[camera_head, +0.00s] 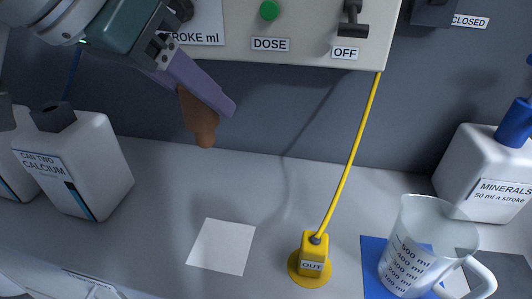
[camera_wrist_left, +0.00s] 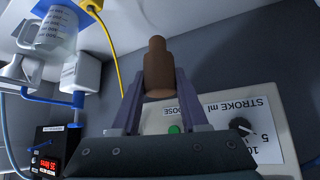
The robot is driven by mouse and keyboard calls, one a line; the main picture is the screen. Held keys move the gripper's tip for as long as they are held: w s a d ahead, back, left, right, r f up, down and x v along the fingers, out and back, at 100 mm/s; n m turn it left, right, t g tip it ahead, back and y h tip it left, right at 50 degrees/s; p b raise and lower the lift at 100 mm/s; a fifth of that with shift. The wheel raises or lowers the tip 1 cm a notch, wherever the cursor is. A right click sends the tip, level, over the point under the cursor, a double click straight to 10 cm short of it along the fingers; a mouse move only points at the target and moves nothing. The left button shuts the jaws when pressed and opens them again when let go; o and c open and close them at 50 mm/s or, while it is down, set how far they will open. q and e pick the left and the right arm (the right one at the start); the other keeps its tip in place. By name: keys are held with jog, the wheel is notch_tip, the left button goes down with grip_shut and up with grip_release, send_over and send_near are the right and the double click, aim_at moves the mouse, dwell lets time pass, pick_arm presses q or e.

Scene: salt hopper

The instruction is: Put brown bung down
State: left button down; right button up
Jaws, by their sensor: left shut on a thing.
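The brown bung (camera_head: 198,119) is held between the purple fingers of my left gripper (camera_head: 210,92), above the grey bench near the back wall. Its narrower end points down and hangs clear of the surface. In the left wrist view the bung (camera_wrist_left: 158,70) sits between the two fingertips of my left gripper (camera_wrist_left: 158,95). A white square (camera_head: 222,246) lies flat on the bench below and slightly right of the bung, with nothing on it. My right gripper is not in view.
White canisters, one labelled calcium (camera_head: 88,165), stand at left. A control box (camera_head: 300,25) hangs above. A yellow cable runs down to the OUT plug (camera_head: 313,255). A measuring jug (camera_head: 425,245) stands on a blue mat (camera_head: 373,262) at right, near the minerals canister (camera_head: 480,170).

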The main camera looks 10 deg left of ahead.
pick_arm(q)
jog(key=shift+s+a+f+b, duration=0.1)
jog(key=shift+f+b, duration=0.75)
jog(key=shift+f, duration=4.05)
jog(key=shift+s+f+b, duration=0.1)
jog(key=shift+f+b, duration=0.75)
jog(key=shift+f, duration=4)
jog(key=shift+f, duration=0.1)
jog(key=shift+f, duration=0.1)
jog(key=shift+c, duration=2.2)
grip_release()
